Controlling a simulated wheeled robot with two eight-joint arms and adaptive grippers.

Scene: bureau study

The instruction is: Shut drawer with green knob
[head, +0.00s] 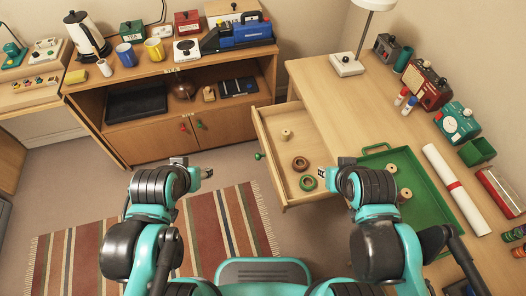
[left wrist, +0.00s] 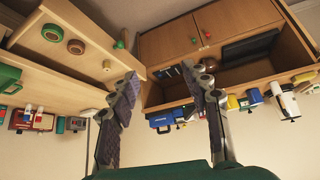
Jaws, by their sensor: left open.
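The drawer (head: 290,190) of the wooden desk stands pulled out, its front facing left. Its green knob (head: 258,156) sits on that front, and also shows in the left wrist view (left wrist: 119,45). Inside the drawer are a pale wooden piece (head: 287,134), a brown ring (head: 300,163) and a green ring (head: 307,183). My left gripper (head: 207,172) is open and empty, left of the drawer front and apart from it. Its two fingers show spread in the left wrist view (left wrist: 168,88). My right gripper (head: 322,173) is over the drawer's right side near the desk edge; its finger opening is unclear.
A green tray (head: 430,210) with round wooden pieces lies on the desk (head: 330,80). A low cabinet (head: 180,140) with red and green knobs stands at the back. A striped rug (head: 150,240) covers the floor. Floor space left of the drawer is free.

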